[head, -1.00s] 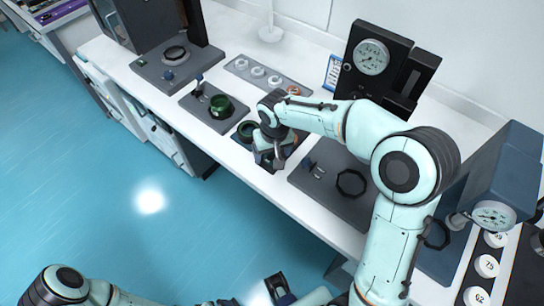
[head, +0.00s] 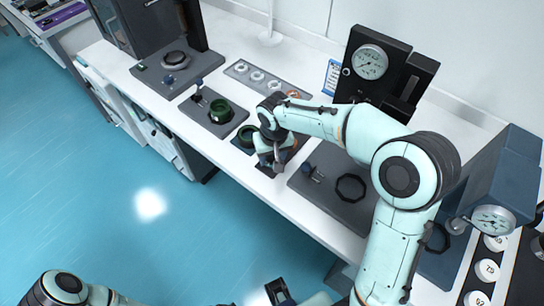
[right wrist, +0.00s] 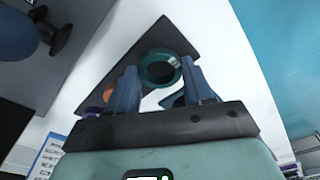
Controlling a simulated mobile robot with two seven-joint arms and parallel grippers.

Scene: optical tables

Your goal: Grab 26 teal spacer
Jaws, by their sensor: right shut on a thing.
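A dark teal ring-shaped spacer (right wrist: 146,73) with a small pale label sits between my right gripper's fingertips in the right wrist view; its number is not readable. My right gripper (right wrist: 160,72) is shut on it, one blue finger on each side. In the head view the right gripper (head: 273,168) is over a small dark mat at the table's front edge and hides the held spacer.
A plate with a green cup-like ring (head: 220,112) stands left of the mat. A grey plate (head: 325,205) with a dark octagonal ring is to the right. A tray of white round pieces (head: 257,76) lies behind. A black gauge stand (head: 385,68) rises at the back.

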